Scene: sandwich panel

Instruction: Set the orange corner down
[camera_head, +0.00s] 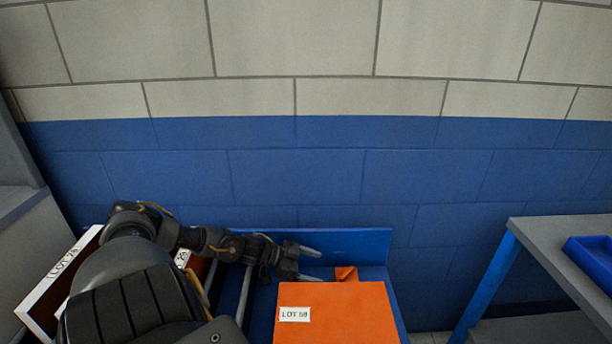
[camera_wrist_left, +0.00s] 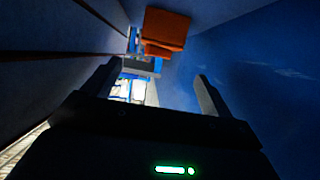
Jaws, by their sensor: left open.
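The orange corner (camera_head: 346,273) is a small orange piece on the blue stand, just behind a large orange panel. My left gripper (camera_head: 319,266) is open, just left of the corner, with its fingers pointing toward it. In the left wrist view an orange piece (camera_wrist_left: 166,30) shows beyond the spread fingertips (camera_wrist_left: 157,78), apart from them, with nothing between the fingers. The corner's lower part is hidden by the panel in the head view. I cannot tell exactly what it rests on. My right gripper is not in view.
The orange panel (camera_head: 345,318) labelled LOT 58 or similar lies at the front of the blue stand (camera_head: 365,240). White-edged labelled panels (camera_head: 62,272) stand at left, partly behind my arm. A grey table (camera_head: 550,240) with a blue tray (camera_head: 594,256) is at right. A blue-and-grey wall closes the back.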

